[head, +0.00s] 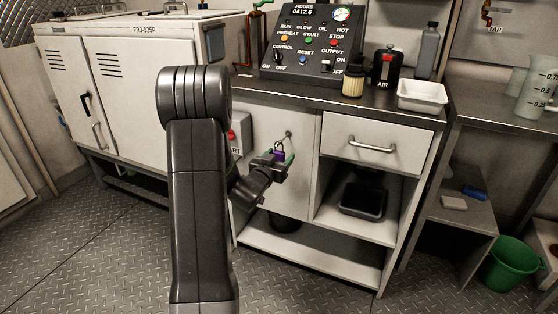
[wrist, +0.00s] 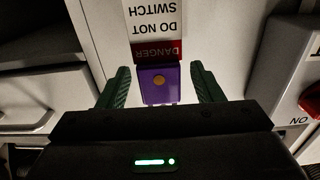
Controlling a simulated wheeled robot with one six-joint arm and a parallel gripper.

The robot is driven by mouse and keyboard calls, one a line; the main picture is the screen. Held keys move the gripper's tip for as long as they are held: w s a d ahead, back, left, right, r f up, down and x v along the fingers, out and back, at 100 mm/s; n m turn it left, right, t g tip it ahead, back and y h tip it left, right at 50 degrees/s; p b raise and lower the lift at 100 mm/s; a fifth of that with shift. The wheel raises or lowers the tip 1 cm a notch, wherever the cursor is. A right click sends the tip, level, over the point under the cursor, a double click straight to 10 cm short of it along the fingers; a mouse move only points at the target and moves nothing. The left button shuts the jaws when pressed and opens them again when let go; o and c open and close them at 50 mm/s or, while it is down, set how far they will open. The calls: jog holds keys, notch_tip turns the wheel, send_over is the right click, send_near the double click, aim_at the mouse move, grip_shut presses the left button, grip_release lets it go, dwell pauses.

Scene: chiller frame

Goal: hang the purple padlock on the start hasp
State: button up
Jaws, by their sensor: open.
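The purple padlock (head: 279,152) is on the front of the white cabinet, below a small metal peg (head: 288,134). My gripper (head: 277,157) is open there, with its green fingers on either side of the padlock. In the wrist view the padlock (wrist: 158,88) lies between the spread fingers, with a gap on each side. Its danger tag (wrist: 153,30) reads upside down. The padlock's shackle is hidden behind the gripper body, so I cannot tell what holds it.
The control panel (head: 312,43) stands on the worktop above. A drawer (head: 372,146) and open shelf with a black tray (head: 362,199) are right of the gripper. The white chiller cabinet (head: 135,85) is at left. A green bucket (head: 510,264) stands on the floor at right.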

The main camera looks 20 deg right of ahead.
jog(key=shift+c, duration=0.2)
jog(key=c, duration=1.1)
jog(key=shift+r+p, duration=0.35)
jog(key=shift+r, duration=0.15)
jog(key=v, duration=0.6)
jog(key=p+v, duration=0.1)
jog(key=v, duration=0.5)
jog(key=p+v, duration=0.1)
jog(key=v, duration=0.5)
jog(key=shift+r, duration=0.25)
